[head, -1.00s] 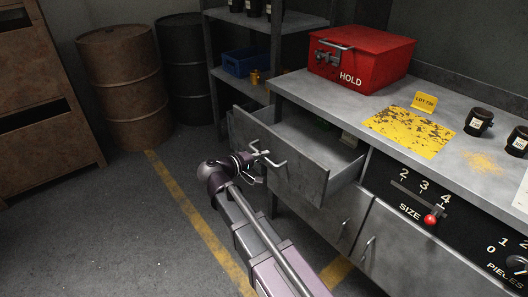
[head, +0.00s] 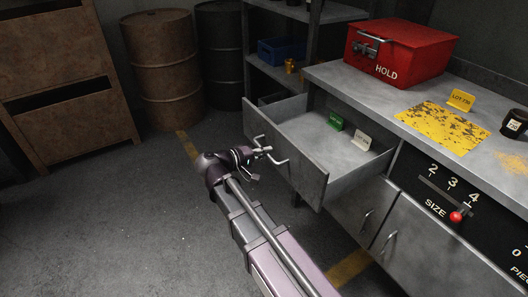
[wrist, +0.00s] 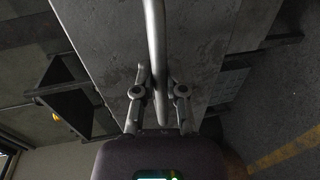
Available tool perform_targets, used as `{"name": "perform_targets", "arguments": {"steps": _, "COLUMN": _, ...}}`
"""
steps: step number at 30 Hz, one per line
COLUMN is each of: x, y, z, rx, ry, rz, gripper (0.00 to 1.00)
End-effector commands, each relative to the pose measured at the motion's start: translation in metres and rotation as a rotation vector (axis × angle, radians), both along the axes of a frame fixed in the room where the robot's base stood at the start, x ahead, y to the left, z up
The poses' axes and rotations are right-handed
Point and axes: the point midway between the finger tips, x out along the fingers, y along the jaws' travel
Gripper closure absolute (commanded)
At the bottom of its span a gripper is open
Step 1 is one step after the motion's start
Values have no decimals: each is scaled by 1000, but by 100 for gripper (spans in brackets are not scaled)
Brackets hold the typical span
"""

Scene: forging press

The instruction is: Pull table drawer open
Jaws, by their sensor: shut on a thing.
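The table drawer (head: 288,167) is a grey metal drawer under the bench top, and it stands well out from the bench. Inside it are a green tag (head: 336,121) and a white tag (head: 361,139). My gripper (head: 262,152) is at the drawer's front, shut on the bar handle (head: 279,163). In the wrist view the handle bar (wrist: 157,60) runs down between the two fingers of my gripper (wrist: 159,82). The handle's far end is out of the wrist view.
A red HOLD box (head: 400,52) and a stained yellow sheet (head: 442,128) are on the bench top (head: 365,88). A SIZE slider panel (head: 445,190) is right of the drawer. The floor (head: 130,220) at left is clear.

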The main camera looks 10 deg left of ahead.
Motion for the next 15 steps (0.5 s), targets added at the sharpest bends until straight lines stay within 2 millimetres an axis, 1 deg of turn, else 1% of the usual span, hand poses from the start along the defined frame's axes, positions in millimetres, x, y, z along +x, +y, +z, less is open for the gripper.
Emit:
{"name": "perform_targets", "arguments": {"steps": 1, "x": 4, "y": 1, "z": 1, "rx": -2, "ry": -4, "rz": 6, "gripper": 100}}
{"name": "perform_targets", "arguments": {"steps": 5, "x": 5, "y": -2, "z": 1, "rx": -2, "ry": -4, "rz": 1, "gripper": 100}}
{"name": "perform_targets", "arguments": {"steps": 6, "x": 5, "y": -3, "z": 1, "rx": -3, "ry": -4, "rz": 0, "gripper": 82}}
{"name": "perform_targets", "arguments": {"steps": 8, "x": 6, "y": -4, "z": 1, "rx": -2, "ry": -4, "rz": -2, "gripper": 64}}
{"name": "perform_targets", "arguments": {"steps": 9, "x": 6, "y": -5, "z": 1, "rx": -2, "ry": -3, "rz": -4, "gripper": 52}}
{"name": "perform_targets", "arguments": {"steps": 10, "x": 5, "y": -6, "z": 1, "rx": -2, "ry": -3, "rz": -5, "gripper": 49}}
{"name": "perform_targets", "arguments": {"steps": 15, "x": 5, "y": -8, "z": 1, "rx": -2, "ry": -2, "rz": -8, "gripper": 49}}
